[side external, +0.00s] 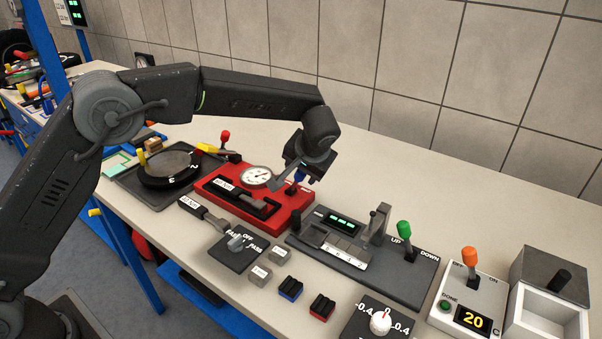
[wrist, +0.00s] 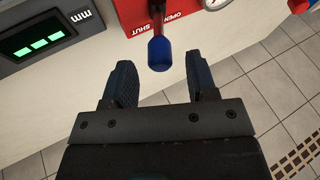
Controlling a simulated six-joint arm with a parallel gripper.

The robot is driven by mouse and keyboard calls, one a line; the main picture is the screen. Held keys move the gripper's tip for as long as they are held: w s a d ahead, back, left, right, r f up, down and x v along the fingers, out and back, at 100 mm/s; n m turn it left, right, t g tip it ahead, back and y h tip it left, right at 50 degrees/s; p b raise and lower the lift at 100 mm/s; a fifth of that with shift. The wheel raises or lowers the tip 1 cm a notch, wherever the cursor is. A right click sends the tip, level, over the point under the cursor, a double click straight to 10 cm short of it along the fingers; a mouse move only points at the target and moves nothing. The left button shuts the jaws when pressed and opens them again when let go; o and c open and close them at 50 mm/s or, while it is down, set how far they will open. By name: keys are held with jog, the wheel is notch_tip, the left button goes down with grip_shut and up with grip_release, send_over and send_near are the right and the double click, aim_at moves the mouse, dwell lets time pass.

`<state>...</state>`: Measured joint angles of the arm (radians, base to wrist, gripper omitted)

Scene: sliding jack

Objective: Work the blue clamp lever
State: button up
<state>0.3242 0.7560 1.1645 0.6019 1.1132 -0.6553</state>
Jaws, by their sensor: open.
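The blue clamp lever (wrist: 159,54) has a dark stem and a blue knob, and it stands at the edge of the red fixture (wrist: 125,12) near the OPEN and SHUT markings. My gripper (wrist: 160,78) is open, and the knob lies between and just beyond its two fingertips in the wrist view. No contact shows. In the side external view the blue knob (side external: 299,175) shows close beside my gripper (side external: 293,180), at the right end of the red fixture. The gripper partly hides the lever there.
A round white dial (side external: 257,177) sits on the red fixture. A grey slide fixture with a green display (side external: 342,220) and a green-knobbed lever (side external: 404,230) stand to the right. A black turntable (side external: 168,168) is to the left. Small blocks (side external: 290,288) lie in front.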

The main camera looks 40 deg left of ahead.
aim_at(296, 181)
jog(key=shift+x, duration=1.45)
grip_shut()
